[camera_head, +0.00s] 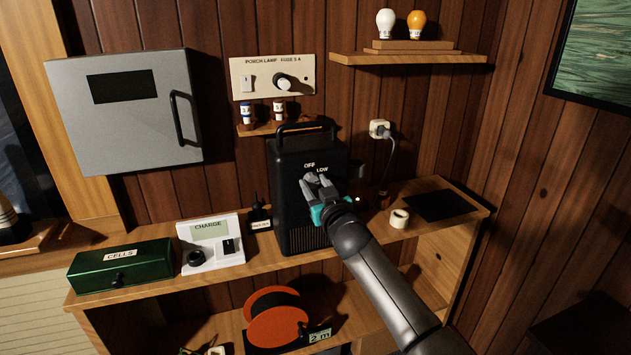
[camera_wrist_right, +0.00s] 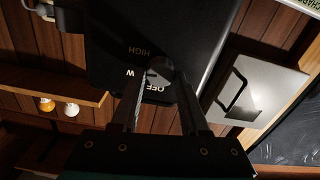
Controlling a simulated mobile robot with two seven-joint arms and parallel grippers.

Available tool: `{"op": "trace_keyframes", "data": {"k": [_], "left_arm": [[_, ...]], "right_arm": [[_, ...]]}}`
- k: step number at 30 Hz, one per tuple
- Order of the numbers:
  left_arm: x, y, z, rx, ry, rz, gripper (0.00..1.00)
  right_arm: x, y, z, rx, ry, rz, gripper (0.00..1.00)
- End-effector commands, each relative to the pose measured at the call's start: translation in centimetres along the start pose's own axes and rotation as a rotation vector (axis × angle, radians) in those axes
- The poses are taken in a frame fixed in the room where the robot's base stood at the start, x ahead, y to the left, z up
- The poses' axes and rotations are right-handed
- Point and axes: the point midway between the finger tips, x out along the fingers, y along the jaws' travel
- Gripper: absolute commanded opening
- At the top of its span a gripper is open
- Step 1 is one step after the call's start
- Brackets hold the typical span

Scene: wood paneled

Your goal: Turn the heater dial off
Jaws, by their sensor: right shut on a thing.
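The heater (camera_head: 294,165) is a black box with a top handle, standing on the wooden shelf. Its face carries the labels OFF and LOW; HIGH also shows in the right wrist view. The heater also fills the upper middle of the right wrist view (camera_wrist_right: 190,30). My right gripper (camera_head: 315,184) is at the front of the heater, shut on the dial (camera_wrist_right: 160,70), which sits between its fingertips. The fingers hide much of the dial, so its exact setting cannot be told. My left gripper is not in view.
A green CELLS box (camera_head: 118,266), a white CHARGE unit (camera_head: 211,240) and a tape roll (camera_head: 399,218) stand on the shelf (camera_head: 350,236). A plug (camera_head: 380,129) with a cord is in the wall at right. An orange reel (camera_head: 275,320) sits below.

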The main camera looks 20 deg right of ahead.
Motion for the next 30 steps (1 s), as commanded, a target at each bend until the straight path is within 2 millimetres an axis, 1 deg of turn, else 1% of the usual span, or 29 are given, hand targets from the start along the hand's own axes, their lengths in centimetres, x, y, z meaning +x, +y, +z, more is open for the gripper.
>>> {"op": "trace_keyframes", "data": {"k": [9,30], "left_arm": [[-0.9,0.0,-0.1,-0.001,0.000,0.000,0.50],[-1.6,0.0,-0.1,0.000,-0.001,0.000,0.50]], "right_arm": [[0.0,-0.1,-0.1,-0.304,0.002,-0.001,0.00],[0.0,-0.3,0.0,-0.969,0.002,-0.001,0.00]]}}
